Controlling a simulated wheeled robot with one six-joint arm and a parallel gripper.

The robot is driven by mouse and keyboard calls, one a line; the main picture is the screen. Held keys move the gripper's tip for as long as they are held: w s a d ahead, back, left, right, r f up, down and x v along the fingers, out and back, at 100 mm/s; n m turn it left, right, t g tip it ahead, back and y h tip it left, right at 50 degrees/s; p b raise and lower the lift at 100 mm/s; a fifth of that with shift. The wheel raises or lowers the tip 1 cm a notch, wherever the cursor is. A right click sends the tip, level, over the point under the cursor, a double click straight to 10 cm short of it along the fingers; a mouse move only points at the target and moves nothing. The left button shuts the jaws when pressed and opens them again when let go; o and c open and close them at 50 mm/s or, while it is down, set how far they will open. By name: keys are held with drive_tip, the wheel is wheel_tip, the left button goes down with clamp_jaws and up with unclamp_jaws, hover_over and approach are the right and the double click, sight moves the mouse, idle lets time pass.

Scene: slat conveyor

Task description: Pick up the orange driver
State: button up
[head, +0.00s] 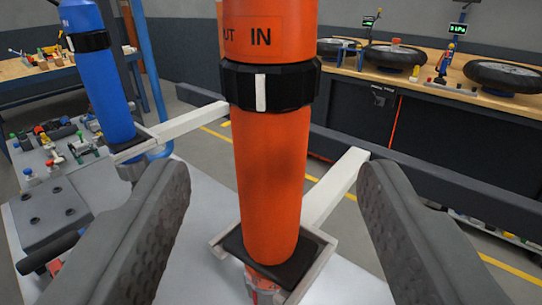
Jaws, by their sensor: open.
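The orange driver (270,165) stands upright in the middle of the head view, with a black ring carrying a white mark around its upper part. Its lower end sits in a bracket with a black pad (307,262). Its top is cut off by the frame edge. My gripper (272,205) is open, with one dark ribbed finger to the left and one to the right of the driver. Clear gaps show on both sides, and neither finger appears to touch it. A blue driver (103,85) hangs in a similar bracket (132,148) at the upper left.
Pale bracket arms (338,187) run from the holders to a dark rail (345,150) behind. A light grey table (190,215) lies below, with a grey block (48,212) and small parts at left. A bench with wheels (495,76) stands far right.

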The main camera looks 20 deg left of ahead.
sight(271, 157)
drive_tip(key=shift+x, duration=3.1)
drive_tip(key=shift+f, duration=0.1)
clamp_jaws()
